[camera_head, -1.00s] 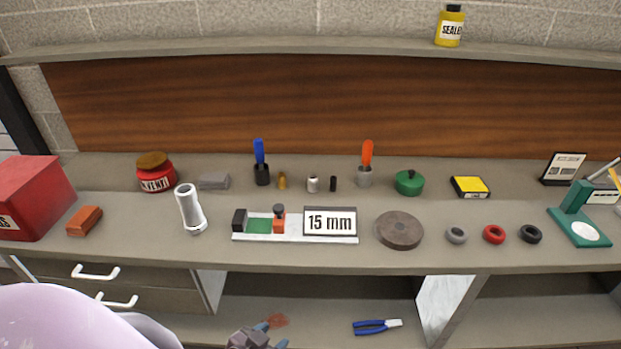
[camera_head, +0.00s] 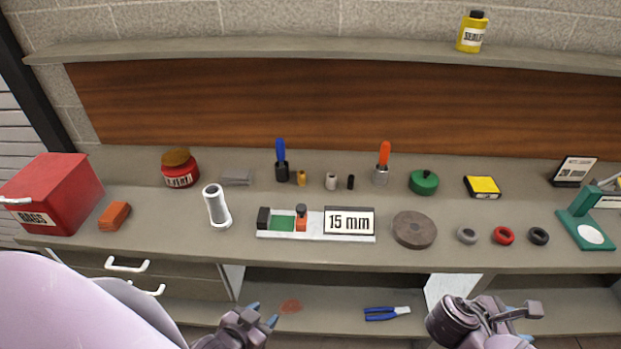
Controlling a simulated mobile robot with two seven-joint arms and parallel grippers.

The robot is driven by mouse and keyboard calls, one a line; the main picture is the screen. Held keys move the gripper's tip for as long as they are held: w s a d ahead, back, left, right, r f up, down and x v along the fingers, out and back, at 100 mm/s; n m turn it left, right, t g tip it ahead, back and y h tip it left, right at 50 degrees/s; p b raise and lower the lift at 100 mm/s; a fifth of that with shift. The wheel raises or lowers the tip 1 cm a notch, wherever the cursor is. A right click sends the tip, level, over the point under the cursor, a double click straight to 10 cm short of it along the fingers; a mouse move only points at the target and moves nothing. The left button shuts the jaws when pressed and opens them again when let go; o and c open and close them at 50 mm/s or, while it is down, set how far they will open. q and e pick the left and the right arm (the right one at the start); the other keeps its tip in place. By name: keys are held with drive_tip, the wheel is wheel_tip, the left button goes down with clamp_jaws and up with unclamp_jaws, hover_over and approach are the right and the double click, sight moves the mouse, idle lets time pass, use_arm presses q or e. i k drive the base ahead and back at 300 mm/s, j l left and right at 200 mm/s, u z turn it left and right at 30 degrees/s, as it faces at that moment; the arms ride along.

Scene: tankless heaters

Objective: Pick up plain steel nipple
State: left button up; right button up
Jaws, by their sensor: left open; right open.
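A small silver cylinder (camera_head: 331,181), which looks like the plain steel nipple, stands upright on the back part of the workbench. A brass one (camera_head: 301,179) stands to its left and a black one (camera_head: 350,182) to its right, all apart. My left gripper (camera_head: 263,316) is open and empty at the bottom, in front of and below the bench top. My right gripper (camera_head: 528,322) is at the bottom right, also below the bench edge, open and with nothing visible in it. Neither gripper is near the silver cylinder.
In front of the cylinders lies a fixture with a "15 mm" sign (camera_head: 349,222). Holders with a blue-handled (camera_head: 281,160) and an orange-handled tool (camera_head: 384,160) flank them. A white pipe (camera_head: 216,206), grey disc (camera_head: 415,230) and green pot (camera_head: 424,182) stand nearby.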

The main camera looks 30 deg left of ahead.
sight(331, 177)
drive_tip(key=j+u, duration=0.35)
drive_tip(key=i+j+u, duration=0.1)
drive_tip(key=j+u, duration=0.25)
drive_tip(key=i+j+u, duration=0.15)
drive_tip(key=u, duration=0.15)
drive_tip(key=i+u, duration=0.3)
drive_tip(key=l+u, duration=0.1)
drive_tip(key=l, duration=0.4)
